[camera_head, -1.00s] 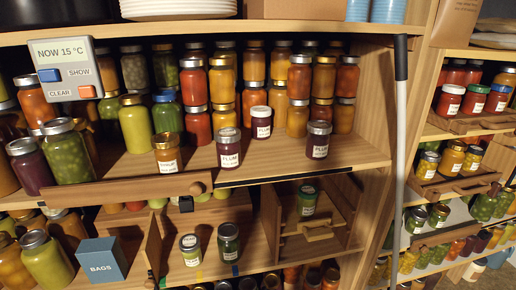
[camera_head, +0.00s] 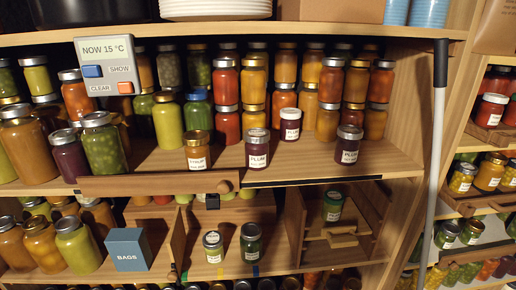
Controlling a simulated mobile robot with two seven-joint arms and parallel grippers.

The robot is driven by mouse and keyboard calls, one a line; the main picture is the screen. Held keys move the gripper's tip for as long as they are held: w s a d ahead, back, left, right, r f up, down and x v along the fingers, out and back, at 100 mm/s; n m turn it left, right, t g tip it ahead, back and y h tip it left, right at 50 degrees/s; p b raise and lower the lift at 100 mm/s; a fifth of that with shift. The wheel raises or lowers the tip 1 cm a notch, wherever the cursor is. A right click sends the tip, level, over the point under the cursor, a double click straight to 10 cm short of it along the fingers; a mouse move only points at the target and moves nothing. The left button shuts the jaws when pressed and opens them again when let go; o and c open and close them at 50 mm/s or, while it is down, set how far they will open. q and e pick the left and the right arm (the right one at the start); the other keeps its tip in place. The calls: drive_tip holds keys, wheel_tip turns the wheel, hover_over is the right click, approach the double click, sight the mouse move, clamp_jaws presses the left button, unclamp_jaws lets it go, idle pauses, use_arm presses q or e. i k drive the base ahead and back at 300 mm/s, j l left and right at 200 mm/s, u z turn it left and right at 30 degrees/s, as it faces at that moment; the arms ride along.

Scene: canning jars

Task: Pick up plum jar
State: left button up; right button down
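Three dark purple jars with white labels stand upright at the front of the upper shelf (camera_head: 300,171). The left plum jar (camera_head: 257,149) and the right plum jar (camera_head: 348,146) have labels that read PLUM. A third purple jar (camera_head: 290,125) with a white lid stands between them and a little farther back; its label is too small to be sure of. A jar of amber syrup (camera_head: 197,151) stands left of the left plum jar. Neither of my grippers shows in the view.
Stacked orange, yellow and red jars (camera_head: 330,90) fill the shelf behind. A wooden rail (camera_head: 150,184) runs along the shelf's front left. A thermometer panel (camera_head: 105,66) hangs upper left. A grey pole (camera_head: 436,130) stands right. Below are a blue BAGS box (camera_head: 127,249) and open compartments.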

sight(256, 144)
drive_tip(key=i+l+u, duration=0.15)
drive_tip(key=u, duration=0.25)
drive_tip(key=i+l+u, duration=0.1)
drive_tip(key=l+u, duration=0.25)
drive_tip(key=i+l+u, duration=0.1)
drive_tip(key=l+u, duration=0.3)
drive_tip(key=j, duration=0.1)
